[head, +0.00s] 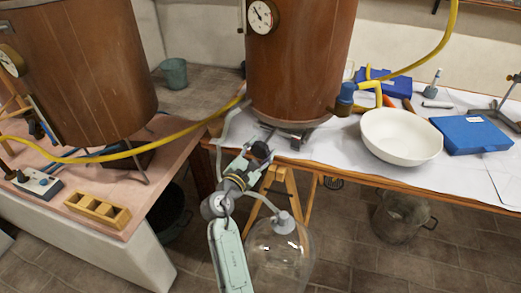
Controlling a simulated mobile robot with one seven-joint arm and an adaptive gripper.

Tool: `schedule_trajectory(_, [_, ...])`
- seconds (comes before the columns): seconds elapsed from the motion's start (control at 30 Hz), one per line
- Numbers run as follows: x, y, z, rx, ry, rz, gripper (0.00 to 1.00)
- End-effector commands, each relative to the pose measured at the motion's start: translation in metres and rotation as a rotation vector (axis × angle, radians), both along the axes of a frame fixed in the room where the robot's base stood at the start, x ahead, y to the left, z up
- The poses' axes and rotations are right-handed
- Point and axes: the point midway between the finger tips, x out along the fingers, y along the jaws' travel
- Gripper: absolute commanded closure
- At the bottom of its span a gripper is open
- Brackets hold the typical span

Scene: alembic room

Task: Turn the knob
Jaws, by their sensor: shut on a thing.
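My gripper (259,157) is at the front edge of the white-covered table, just below and in front of the right copper-brown vessel (300,60). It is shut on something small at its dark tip. The held thing is hidden by the fingers, and I cannot clearly make out a knob there.
A white bowl (400,136) and a blue case (470,134) stand on the table (461,178) to the right. A glass vessel (279,255) is below my gripper. A yellow hose (180,143) crosses to the left vessel (80,70). A wooden block (97,210) lies at left.

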Motion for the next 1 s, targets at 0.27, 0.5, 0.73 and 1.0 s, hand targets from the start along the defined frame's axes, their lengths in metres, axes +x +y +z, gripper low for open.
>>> schedule_trajectory(0.27, [0.0002,0.0003,-0.0001,-0.032,0.017,0.0,0.8])
schedule_trajectory(0.5, [0.0001,0.0002,-0.0002,-0.031,0.018,0.001,0.8])
schedule_trajectory(0.73, [0.0002,0.0001,-0.0001,-0.03,0.017,0.001,0.42])
schedule_trajectory(1.0, [0.0001,0.0,0.0001,-0.03,0.016,0.0,0.31])
